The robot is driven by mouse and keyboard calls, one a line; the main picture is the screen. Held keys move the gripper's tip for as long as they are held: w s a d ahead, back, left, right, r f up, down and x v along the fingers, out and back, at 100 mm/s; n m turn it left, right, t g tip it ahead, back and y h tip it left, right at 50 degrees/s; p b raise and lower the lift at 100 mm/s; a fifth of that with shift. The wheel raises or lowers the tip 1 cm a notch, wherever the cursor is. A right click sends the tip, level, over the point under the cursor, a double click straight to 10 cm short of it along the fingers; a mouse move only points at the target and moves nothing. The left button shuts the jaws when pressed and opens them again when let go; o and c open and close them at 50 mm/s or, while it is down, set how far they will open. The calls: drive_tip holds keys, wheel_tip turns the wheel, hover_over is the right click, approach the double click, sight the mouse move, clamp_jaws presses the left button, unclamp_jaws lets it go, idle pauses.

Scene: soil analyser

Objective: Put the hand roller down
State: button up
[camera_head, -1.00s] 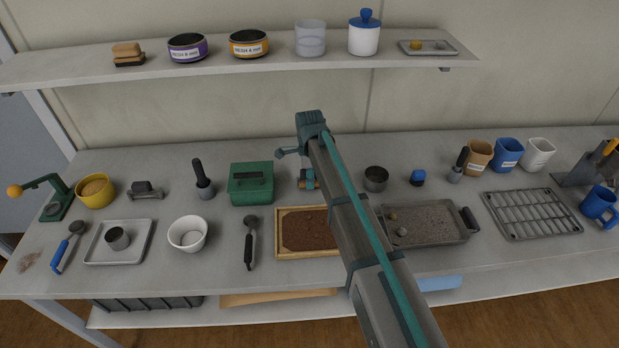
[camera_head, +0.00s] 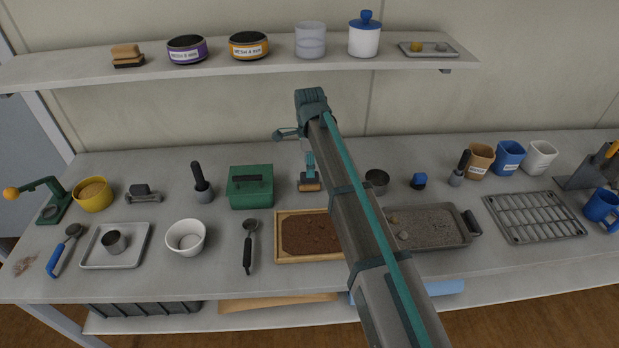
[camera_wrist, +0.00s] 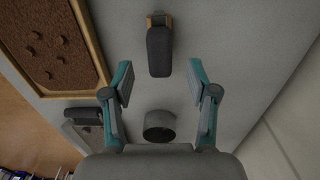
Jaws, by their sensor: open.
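The hand roller (camera_head: 310,186) lies on the bench behind the wooden soil tray, between the green box and the small metal cup. In the wrist view it shows as a dark rounded piece with a brown part (camera_wrist: 159,50) at the far end. My gripper (camera_head: 295,148) hangs over the back of the bench, partly hidden by my arm. In the wrist view its two fingers (camera_wrist: 160,84) are spread with nothing between them. The roller is beyond the fingertips and apart from them.
The wooden soil tray (camera_head: 280,245) is in front of the roller. The green box (camera_head: 251,192) stands to its left and the metal cup (camera_head: 377,178) to its right. A grey pan (camera_head: 440,240) is further right. A loaded shelf (camera_head: 220,71) runs above the bench.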

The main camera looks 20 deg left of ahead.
drive_tip(key=shift+r+b, duration=0.35)
drive_tip(key=shift+r, duration=2.05)
